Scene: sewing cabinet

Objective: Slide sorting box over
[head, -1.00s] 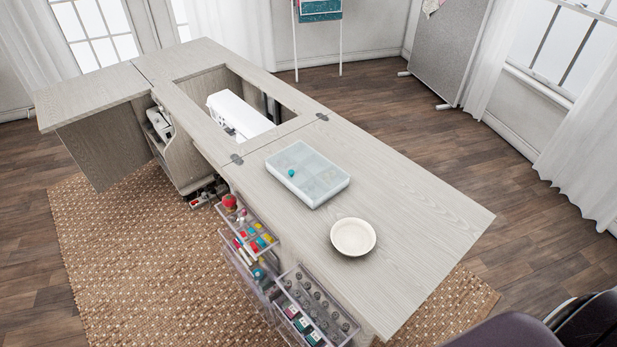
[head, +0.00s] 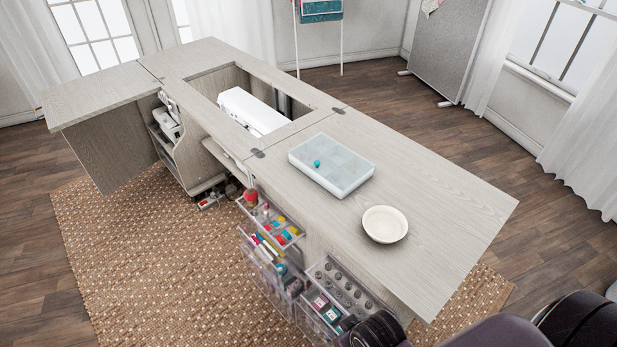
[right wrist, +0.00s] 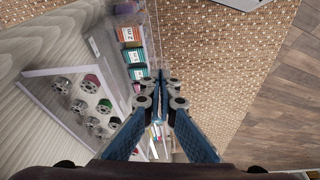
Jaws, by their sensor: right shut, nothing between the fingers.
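The sorting box (head: 331,165) is a pale, shallow, translucent box with compartments. It lies flat on the wooden cabinet top (head: 450,205), and a small teal item (head: 317,163) shows in it. In the right wrist view my right gripper (right wrist: 160,82) has its blue fingers together with nothing between them. It is beside the open clear drawers, with spools (right wrist: 88,100) and labelled thread packs (right wrist: 135,55) nearby. The sorting box is not in the right wrist view. My left gripper is not in view; in the head view only dark arm parts show at the lower right.
A white round dish (head: 385,224) stands on the top, to the right of and nearer than the box. Open clear drawers (head: 345,287) jut from the cabinet's front. A white sewing machine (head: 252,112) sits in the recess. The top's right part is clear.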

